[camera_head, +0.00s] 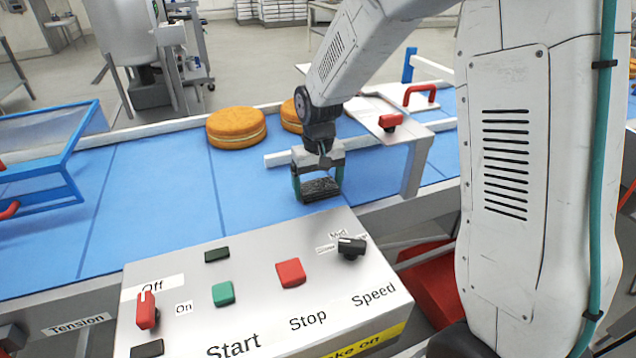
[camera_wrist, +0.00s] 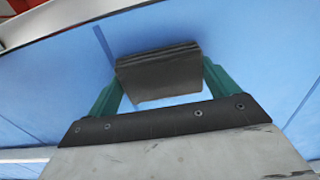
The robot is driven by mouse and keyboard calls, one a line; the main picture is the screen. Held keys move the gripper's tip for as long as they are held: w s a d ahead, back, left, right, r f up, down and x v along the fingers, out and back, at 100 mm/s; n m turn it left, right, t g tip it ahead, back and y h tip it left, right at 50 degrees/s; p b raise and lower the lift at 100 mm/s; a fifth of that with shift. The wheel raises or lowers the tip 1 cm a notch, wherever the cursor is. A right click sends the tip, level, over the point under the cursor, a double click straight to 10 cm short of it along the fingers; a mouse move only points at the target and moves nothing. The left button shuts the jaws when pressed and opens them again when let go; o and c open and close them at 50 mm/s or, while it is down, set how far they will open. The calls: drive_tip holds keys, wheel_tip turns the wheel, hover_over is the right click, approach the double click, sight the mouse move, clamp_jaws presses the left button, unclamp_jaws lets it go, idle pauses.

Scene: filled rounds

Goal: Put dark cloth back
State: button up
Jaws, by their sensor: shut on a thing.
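The dark cloth (camera_head: 320,188) is a folded, dark grey-black pad. My gripper (camera_head: 318,187) is shut on it, with a green finger at each side. In the wrist view the cloth (camera_wrist: 158,70) sits between the two green fingers of my gripper (camera_wrist: 160,88), with blue belt behind it. The cloth appears held above the blue belt (camera_head: 150,190), just behind the control box; the exact height cannot be told. No marked place for the cloth can be made out.
The control box (camera_head: 250,240) with switches, buttons and a speed knob stands in front of the belt. Orange-brown cheese-like rounds (camera_head: 236,128) lie on the belt; one is partly hidden by my arm. A blue frame (camera_head: 50,165) stands left.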

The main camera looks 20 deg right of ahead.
sight(319, 186)
drive_tip(key=o, duration=0.8)
drive_tip(key=shift+o, duration=0.2)
wheel_tip(319, 186, up, 12)
drive_tip(key=s+d+r, duration=0.1)
drive_tip(key=s+r, duration=0.1)
drive_tip(key=s, duration=1.3)
drive_tip(key=s+d+r+t, duration=0.1)
drive_tip(key=s+d+r, duration=0.1)
drive_tip(key=s, duration=1.3)
drive_tip(key=shift+r, duration=0.35)
